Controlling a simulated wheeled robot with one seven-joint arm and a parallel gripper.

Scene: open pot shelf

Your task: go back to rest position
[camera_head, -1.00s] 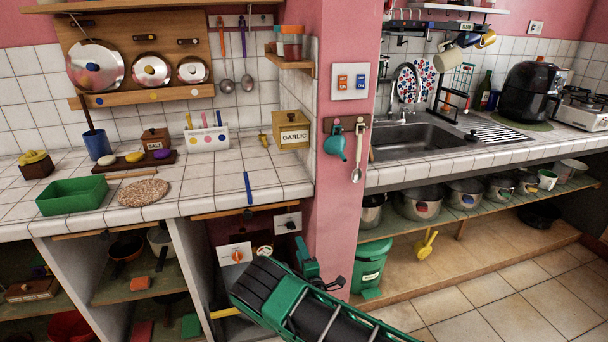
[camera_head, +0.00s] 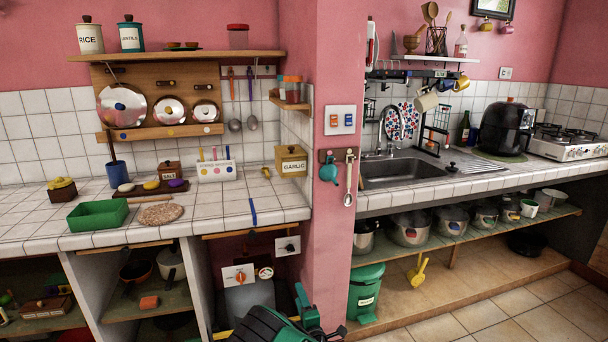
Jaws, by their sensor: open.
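My gripper (camera_head: 318,326) shows at the bottom edge of the head view, a dark and green shape in front of the pink pillar's base. Its jaws are open, and I see nothing held between them. Part of my green and black arm shows beside it, cut off by the frame's lower edge. The gripper is below counter height, near the switch plates under the tiled counter and left of the green bin (camera_head: 366,289). I cannot tell whether it touches anything.
The tiled counter (camera_head: 215,215) holds a green tray (camera_head: 97,215), a round cork-like mat (camera_head: 161,214) and a garlic box (camera_head: 291,161). The pink pillar (camera_head: 325,228) stands close to my arm. Pots line the open shelf (camera_head: 470,237) at right. Floor (camera_head: 500,321) is clear at lower right.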

